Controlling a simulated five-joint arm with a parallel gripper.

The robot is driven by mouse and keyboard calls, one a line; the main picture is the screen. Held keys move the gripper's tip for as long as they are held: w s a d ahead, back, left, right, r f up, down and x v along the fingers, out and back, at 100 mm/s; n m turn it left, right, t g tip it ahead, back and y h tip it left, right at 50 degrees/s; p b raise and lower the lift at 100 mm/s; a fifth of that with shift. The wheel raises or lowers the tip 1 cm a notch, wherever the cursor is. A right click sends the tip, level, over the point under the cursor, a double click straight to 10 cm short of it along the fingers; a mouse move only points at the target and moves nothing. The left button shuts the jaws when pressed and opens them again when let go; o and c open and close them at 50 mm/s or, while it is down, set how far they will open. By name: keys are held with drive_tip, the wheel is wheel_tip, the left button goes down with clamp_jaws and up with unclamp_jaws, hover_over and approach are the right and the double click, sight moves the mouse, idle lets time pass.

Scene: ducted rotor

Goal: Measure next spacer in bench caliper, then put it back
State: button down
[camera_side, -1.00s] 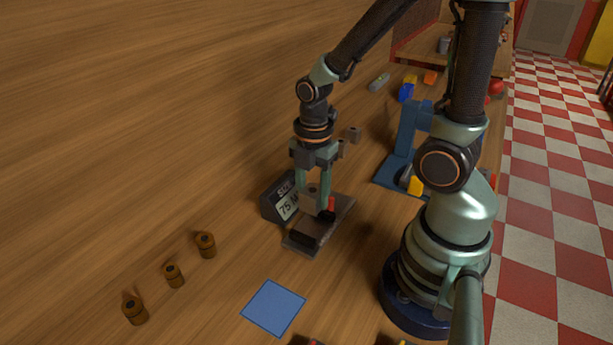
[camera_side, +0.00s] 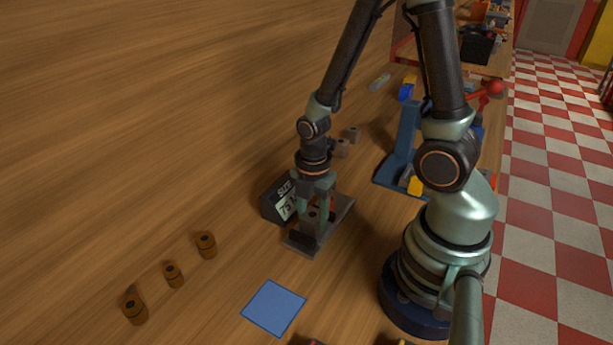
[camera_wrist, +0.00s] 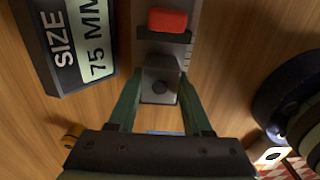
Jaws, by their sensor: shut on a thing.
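The bench caliper (camera_side: 338,216) lies on the table, with a dark sliding jaw and a red block on it (camera_wrist: 167,20). Its display (camera_side: 284,203) reads "SIZE 75 MM" in the wrist view (camera_wrist: 80,38). My gripper (camera_side: 312,228) is low over the near end of the caliper. I cannot tell whether the spacer touches the caliper's jaws.
A blue square (camera_side: 273,307) lies flat in front. A blue stand (camera_side: 404,148) rises behind right of the caliper.

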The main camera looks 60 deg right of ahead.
drive_tip(key=shift+c, duration=1.3)
unclamp_jaws()
drive_tip(key=shift+r, duration=0.15)
wheel_tip(320, 180, up, 12)
wheel_tip(320, 180, up, 10)
drive_tip(key=w+a+m+t, duration=0.2)
drive_tip(key=m+t, duration=0.3)
drive_tip(key=m, duration=1.3)
drive_tip(key=shift+w+a+r+t, duration=0.15)
drive_tip(key=shift+w+a+t, duration=0.15)
drive_tip(key=shift+a, duration=0.1)
